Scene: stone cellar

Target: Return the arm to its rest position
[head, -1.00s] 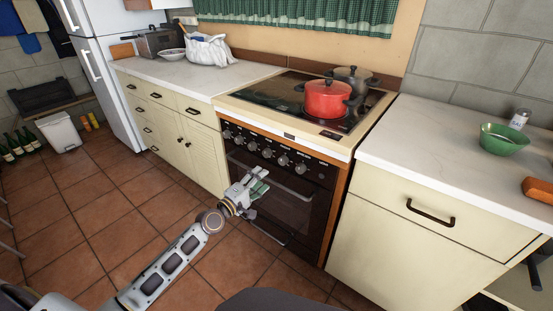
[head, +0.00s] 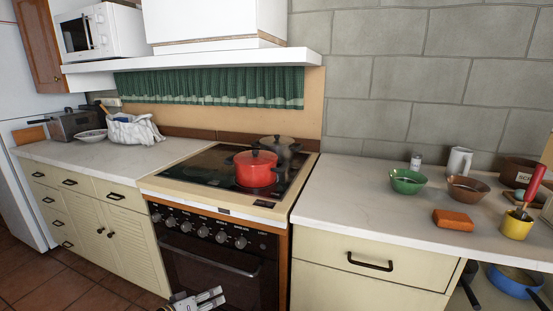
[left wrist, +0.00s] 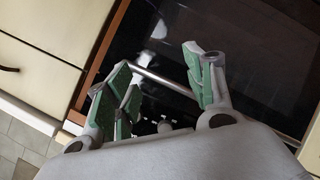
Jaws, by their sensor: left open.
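My left gripper (head: 198,301) shows at the bottom edge of the head view, low in front of the oven door (head: 215,268). Most of my left arm is out of the frame there. In the left wrist view the gripper (left wrist: 160,85) is open, with green pads on its fingers and nothing between them. The oven's handle bar (left wrist: 165,82) shows behind the fingers; I cannot tell how far off it is. My right gripper is in neither view.
A red pot (head: 255,170) and a dark pot (head: 278,150) stand on the cooktop. The right counter (head: 340,205) holds a green bowl (head: 407,181), a brown bowl (head: 468,189), an orange block (head: 453,220) and a yellow cup (head: 516,226). Drawers flank the oven.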

